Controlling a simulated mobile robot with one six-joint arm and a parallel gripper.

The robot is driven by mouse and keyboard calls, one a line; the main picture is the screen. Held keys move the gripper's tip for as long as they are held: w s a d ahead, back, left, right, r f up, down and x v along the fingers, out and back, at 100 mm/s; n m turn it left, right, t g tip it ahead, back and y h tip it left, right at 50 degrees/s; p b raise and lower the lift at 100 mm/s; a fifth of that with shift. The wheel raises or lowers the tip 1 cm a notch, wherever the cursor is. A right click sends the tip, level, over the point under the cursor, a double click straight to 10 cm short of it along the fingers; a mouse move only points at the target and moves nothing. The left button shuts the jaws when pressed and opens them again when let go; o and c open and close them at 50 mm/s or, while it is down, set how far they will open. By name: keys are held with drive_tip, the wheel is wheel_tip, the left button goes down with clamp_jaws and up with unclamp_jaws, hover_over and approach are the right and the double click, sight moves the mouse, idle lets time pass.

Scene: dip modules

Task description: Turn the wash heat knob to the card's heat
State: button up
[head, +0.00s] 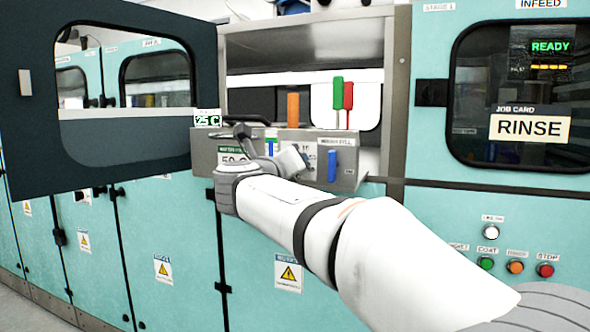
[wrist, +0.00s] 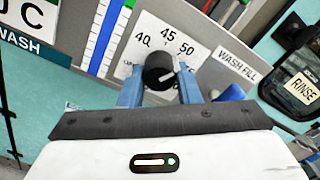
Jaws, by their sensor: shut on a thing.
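The wash heat knob (wrist: 160,70) is black with a white line on its face, in the middle of the wrist view. Its white dial plate (wrist: 152,30) shows 40, 45 and 50. The white line lies towards the lower right of the knob. My gripper (wrist: 157,78) has its blue fingers on both sides of the knob and is shut on it. In the head view my arm hides the knob. A card (head: 232,158) there seems to read 50 C, partly covered; its corner with a C and WASH (wrist: 28,20) shows in the wrist view.
A blue handle (head: 332,166) sits right of the knob under the wash fill label (head: 336,142). A display (head: 207,120) reads 25 C. Coloured upright bars (head: 293,110) stand behind the panel. An open dark door (head: 40,130) is at left. A job card (head: 530,128) reads RINSE.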

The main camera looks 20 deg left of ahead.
drive_tip(key=shift+f, duration=0.15)
drive_tip(key=o, duration=1)
drive_tip(key=s, duration=0.7)
drive_tip(key=shift+s+a+p, duration=0.3)
drive_tip(key=shift+s+a, duration=0.05)
drive_tip(key=shift+s, duration=0.05)
